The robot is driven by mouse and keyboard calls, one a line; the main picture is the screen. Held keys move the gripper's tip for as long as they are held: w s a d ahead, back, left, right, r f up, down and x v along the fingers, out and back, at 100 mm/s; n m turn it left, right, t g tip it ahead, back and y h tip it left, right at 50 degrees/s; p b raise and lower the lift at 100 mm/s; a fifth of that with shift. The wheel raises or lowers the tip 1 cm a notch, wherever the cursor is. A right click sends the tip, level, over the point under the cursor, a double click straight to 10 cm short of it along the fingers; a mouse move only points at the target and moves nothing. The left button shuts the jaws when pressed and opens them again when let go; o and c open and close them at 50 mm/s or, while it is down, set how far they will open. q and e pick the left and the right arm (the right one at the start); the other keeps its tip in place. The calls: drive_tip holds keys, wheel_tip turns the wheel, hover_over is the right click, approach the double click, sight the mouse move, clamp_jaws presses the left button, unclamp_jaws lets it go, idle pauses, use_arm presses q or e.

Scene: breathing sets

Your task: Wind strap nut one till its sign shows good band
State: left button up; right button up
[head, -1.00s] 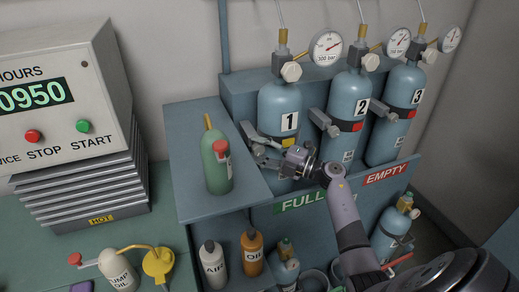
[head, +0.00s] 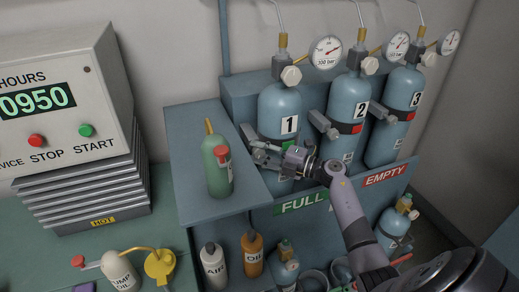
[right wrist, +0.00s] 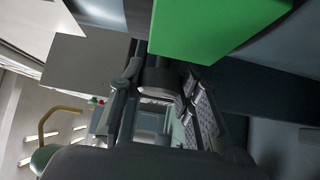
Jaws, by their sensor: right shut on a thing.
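Gas cylinder 1 (head: 280,108) stands upright in the rack, held by a dark strap. The sign on its strap (head: 288,145) is green in the head view and shows as a large green block in the right wrist view (right wrist: 212,25). My right gripper (head: 272,157) is at the front left of cylinder 1, just below the sign, shut on strap nut one. The nut is mostly hidden by the fingers in the head view. In the right wrist view the fingers (right wrist: 163,98) close around a dark part. My left gripper is not in view.
Cylinders 2 (head: 347,100) and 3 (head: 402,97) stand to the right with red strap signs. Air (head: 213,268) and oil (head: 252,262) bottles stand below.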

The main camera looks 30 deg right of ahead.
drive_tip(key=n+g+h+p, duration=0.1)
drive_tip(key=p, duration=0.2)
drive_tip(key=n+g+h+p, duration=0.1)
drive_tip(key=p, duration=0.2)
drive_tip(key=n+g+h+p, duration=0.1)
drive_tip(key=n+p, duration=0.1)
drive_tip(key=p, duration=0.1)
drive_tip(key=shift+r, duration=0.25)
drive_tip(key=shift+f+h+p, duration=0.2)
drive_tip(key=shift+h+p, duration=0.2)
drive_tip(key=shift+p, duration=0.45)
drive_tip(key=shift+g, duration=0.3)
drive_tip(key=o, duration=1.2)
drive_tip(key=shift+c, duration=0.2)
